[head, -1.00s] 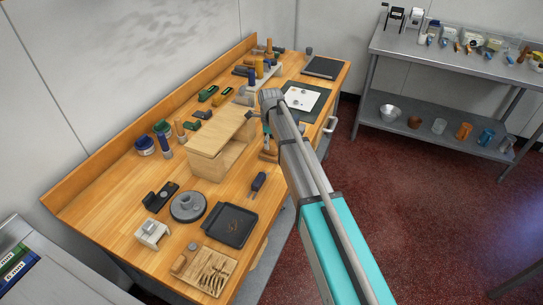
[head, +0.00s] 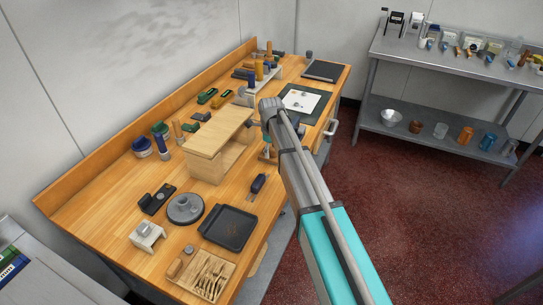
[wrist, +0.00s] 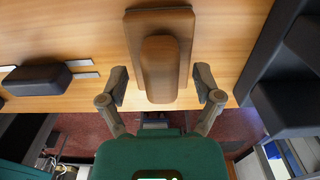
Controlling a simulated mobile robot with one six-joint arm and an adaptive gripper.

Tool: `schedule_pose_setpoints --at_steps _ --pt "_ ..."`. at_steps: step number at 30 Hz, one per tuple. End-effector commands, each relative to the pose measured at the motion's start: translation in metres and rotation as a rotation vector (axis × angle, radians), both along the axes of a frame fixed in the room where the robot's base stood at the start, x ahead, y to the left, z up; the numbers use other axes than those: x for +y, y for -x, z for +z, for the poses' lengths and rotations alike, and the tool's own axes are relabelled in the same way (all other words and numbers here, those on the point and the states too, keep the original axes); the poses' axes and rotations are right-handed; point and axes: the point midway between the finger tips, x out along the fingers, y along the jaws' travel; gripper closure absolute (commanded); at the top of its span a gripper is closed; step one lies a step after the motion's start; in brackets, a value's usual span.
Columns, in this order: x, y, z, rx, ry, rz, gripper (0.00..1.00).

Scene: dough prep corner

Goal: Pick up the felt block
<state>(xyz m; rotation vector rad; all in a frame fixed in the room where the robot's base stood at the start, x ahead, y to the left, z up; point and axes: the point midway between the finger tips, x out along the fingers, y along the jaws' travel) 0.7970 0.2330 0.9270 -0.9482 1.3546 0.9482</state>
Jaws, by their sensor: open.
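A brown block with a flat base and a rounded raised grip (wrist: 160,65) lies on the wooden bench in the middle of the wrist view. It looks like the felt block, though its material is hard to tell. My gripper (wrist: 160,88) is open and empty, one finger on each side of the block's near end, with gaps visible on both sides. In the head view, the block (head: 268,155) shows partly behind my arm, near the bench's front edge. My gripper is mostly hidden there.
A dark-handled scraper (wrist: 36,79) lies left of the block in the wrist view. A dark stepped object (wrist: 290,65) stands close on the right. The head view shows a wooden box-like stand (head: 220,130) behind the block and a black tray (head: 229,227) nearer the camera.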

Motion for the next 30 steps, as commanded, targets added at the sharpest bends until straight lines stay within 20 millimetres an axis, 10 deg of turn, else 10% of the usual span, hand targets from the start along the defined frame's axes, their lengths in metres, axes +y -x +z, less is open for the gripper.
schedule_pose_setpoints --at_steps 6,19,30 --pt "0.0002 0.0000 0.0000 0.000 0.000 0.000 0.21" --pt "0.0004 0.0002 -0.0001 0.000 0.000 0.001 1.00" --pt "0.0006 0.0003 0.0010 0.000 0.000 0.001 1.00"
